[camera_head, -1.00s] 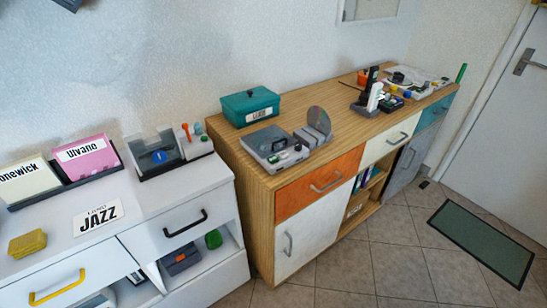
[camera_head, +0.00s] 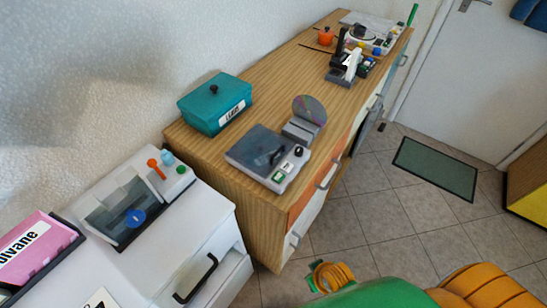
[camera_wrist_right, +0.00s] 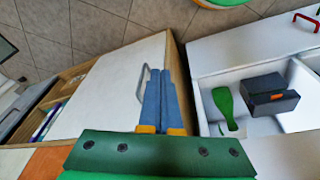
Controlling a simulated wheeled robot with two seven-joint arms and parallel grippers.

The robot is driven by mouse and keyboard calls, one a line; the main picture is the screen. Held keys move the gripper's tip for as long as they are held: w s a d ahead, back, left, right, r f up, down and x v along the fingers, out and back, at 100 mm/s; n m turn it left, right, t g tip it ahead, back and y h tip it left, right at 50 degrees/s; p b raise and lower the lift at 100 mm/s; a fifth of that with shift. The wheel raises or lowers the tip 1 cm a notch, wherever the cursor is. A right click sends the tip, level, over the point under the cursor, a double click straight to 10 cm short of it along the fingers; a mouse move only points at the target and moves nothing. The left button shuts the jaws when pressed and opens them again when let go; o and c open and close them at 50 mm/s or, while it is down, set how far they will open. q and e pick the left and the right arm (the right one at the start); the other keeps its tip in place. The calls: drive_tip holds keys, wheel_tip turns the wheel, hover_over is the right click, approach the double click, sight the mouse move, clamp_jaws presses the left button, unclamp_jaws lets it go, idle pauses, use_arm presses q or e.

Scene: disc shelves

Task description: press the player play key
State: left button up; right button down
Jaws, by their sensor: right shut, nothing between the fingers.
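A grey player (camera_head: 268,157) with a dark lid sits on the near end of the wooden sideboard. On its front strip are a green key (camera_head: 279,177) and a black knob (camera_head: 298,151). A disc (camera_head: 309,109) stands upright in a small grey holder behind it. My right gripper (camera_wrist_right: 161,72) has its blue fingers together and empty, in front of a white cabinet door in the right wrist view. The player is not visible in that view. Green and orange parts of my arm show at the bottom of the head view. My left gripper is not in view.
A teal box (camera_head: 215,103) stands behind the player. The right wrist view shows an open compartment with a dark box (camera_wrist_right: 270,95) and a green object (camera_wrist_right: 225,108).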

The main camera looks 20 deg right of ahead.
drive_tip(key=w+d+r+t+h+p, duration=0.15)
drive_tip(key=w+r+t, duration=0.35)
drive_tip(key=r, duration=0.6)
drive_tip(key=w+d+r+n+t+h+p, duration=0.1)
drive_tip(key=w+d+r+t, duration=0.15)
drive_tip(key=w+r, duration=0.65)
drive_tip(key=w+d+r+t+h+p, duration=0.15)
drive_tip(key=w+r+t, duration=0.3)
drive_tip(key=r, duration=0.85)
wheel_tip(320, 180, up, 12)
drive_tip(key=w+a+n+t+y, duration=0.2)
drive_tip(key=w+n+t, duration=0.1)
drive_tip(key=n+t, duration=0.15)
drive_tip(key=s+a+r+n+t+y, duration=0.2)
drive_tip(key=a+r+n+t+y, duration=0.1)
drive_tip(key=a+r+n+y, duration=0.55)
drive_tip(key=s+a+n+g+y, duration=0.2)
drive_tip(key=a+n+g+y, duration=0.5)
drive_tip(key=n+y, duration=0.55)
wheel_tip(320, 180, down, 11)
drive_tip(key=n+g+h, duration=0.7)
drive_tip(key=n+g, duration=0.1)
drive_tip(key=w+d+f+h, duration=0.2)
drive_tip(key=d+f+h, duration=0.3)
drive_tip(key=d, duration=0.3)
drive_tip(key=shift+f+m+h, duration=0.4)
drive_tip(key=shift+f+m, duration=0.05)
drive_tip(key=shift+f, duration=0.1)
